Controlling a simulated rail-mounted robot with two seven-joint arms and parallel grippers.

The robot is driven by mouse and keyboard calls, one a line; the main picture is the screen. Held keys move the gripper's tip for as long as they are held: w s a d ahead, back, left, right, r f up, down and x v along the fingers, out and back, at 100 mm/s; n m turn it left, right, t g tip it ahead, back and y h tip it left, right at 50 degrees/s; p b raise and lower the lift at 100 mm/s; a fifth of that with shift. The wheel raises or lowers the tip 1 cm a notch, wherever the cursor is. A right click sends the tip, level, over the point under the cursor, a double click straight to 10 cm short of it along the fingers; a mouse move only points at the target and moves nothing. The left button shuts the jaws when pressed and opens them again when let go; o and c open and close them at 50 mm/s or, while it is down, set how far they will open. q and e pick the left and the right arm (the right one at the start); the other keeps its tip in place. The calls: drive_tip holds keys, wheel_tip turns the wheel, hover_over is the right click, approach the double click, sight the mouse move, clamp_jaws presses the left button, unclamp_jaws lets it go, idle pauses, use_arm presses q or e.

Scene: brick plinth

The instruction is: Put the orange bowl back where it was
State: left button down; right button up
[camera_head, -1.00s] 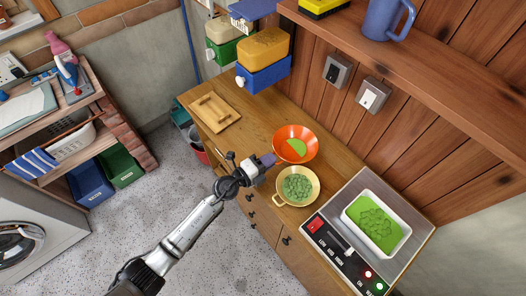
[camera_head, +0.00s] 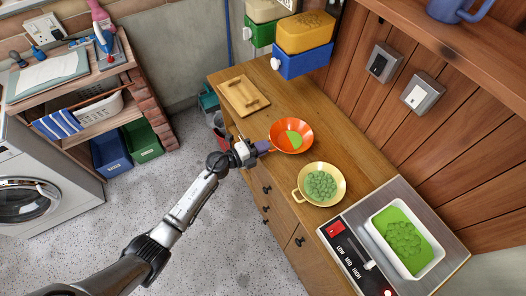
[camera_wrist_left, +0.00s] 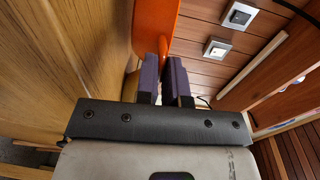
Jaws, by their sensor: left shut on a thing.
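The orange bowl (camera_head: 277,133) is over the wooden counter, with a bright green patch (camera_head: 295,138) inside it. My left gripper (camera_head: 265,147) is shut on its left rim. In the left wrist view the orange bowl (camera_wrist_left: 155,25) rises between the two dark purple fingers of my left gripper (camera_wrist_left: 165,75). I cannot tell whether the bowl touches the counter or is slightly above it. My right gripper is in neither view.
A yellow bowl (camera_head: 337,201) with green pieces stands nearer on the wooden counter (camera_head: 262,108). A wooden tray (camera_head: 233,94) lies at the far end. A hotplate (camera_head: 345,222) carries a white dish (camera_head: 433,263).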

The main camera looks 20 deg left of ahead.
use_arm(q)
wheel_tip(320, 180, down, 2)
drive_tip(key=shift+f, duration=0.1)
drive_tip(key=c, duration=1.2)
unclamp_jaws()
drive_tip(key=shift+s+a, duration=0.1)
